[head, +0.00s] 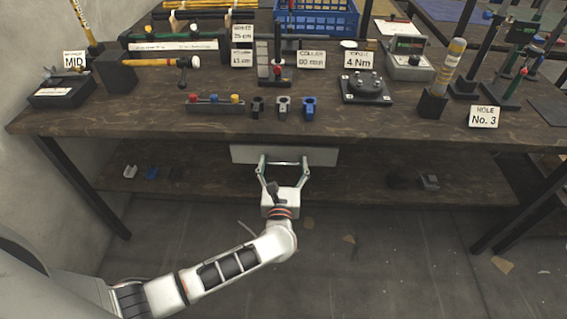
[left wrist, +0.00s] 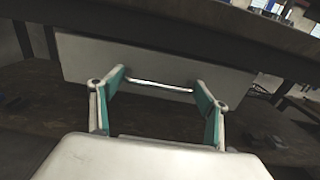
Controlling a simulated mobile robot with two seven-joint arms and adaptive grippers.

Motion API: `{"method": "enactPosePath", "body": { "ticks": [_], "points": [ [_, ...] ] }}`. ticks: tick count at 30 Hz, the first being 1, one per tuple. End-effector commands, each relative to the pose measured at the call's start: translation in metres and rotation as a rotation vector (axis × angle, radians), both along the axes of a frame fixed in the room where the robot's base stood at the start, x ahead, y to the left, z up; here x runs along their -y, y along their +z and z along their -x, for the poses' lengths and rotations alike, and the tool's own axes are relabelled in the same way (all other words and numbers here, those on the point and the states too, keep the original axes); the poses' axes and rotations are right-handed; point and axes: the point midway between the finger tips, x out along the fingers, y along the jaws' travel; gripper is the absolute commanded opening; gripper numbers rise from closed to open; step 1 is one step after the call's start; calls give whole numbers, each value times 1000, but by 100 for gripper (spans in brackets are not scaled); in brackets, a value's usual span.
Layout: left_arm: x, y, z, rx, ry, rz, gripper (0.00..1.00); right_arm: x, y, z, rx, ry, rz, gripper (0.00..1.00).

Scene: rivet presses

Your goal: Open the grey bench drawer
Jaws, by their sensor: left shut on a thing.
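The grey bench drawer (head: 322,156) has its flat front just under the front edge of the bench top. It fills the upper middle of the left wrist view (left wrist: 150,62). A thin bright bar handle (left wrist: 160,86) runs across its front. My left gripper (head: 283,161) is at the drawer front, its two green-padded fingers at the two ends of the handle, shut on it. How far the drawer stands out and what is inside are hidden by the bench top. My right gripper is in no view.
The wooden bench top (head: 200,120) overhangs the drawer. It carries small clamps (head: 283,105), a round fixture (head: 367,88), a hammer (head: 160,63) and sign cards. A lower shelf (head: 350,190) lies behind my gripper. The floor (head: 400,270) in front is mostly clear.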

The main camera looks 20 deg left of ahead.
Motion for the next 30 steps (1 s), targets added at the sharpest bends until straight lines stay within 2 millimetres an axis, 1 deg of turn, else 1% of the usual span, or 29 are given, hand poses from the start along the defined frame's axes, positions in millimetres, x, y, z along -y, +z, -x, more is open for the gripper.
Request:
{"method": "enactPosePath", "body": {
  "ticks": [5,8,11,18,24,30],
  "points": [
    [6,-1,14,-2,-4,1,37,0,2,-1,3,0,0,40],
    [10,-1,30,-2,-4,1,37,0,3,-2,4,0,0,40],
    [16,-1,51,-3,-4,2,37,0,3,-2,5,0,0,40],
    [34,-2,114,-5,-4,2,37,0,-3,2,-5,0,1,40],
    [48,-3,164,-6,-3,1,37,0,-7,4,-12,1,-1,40],
    [59,-2,202,-4,-4,0,37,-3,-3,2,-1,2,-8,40]
  ]
}}
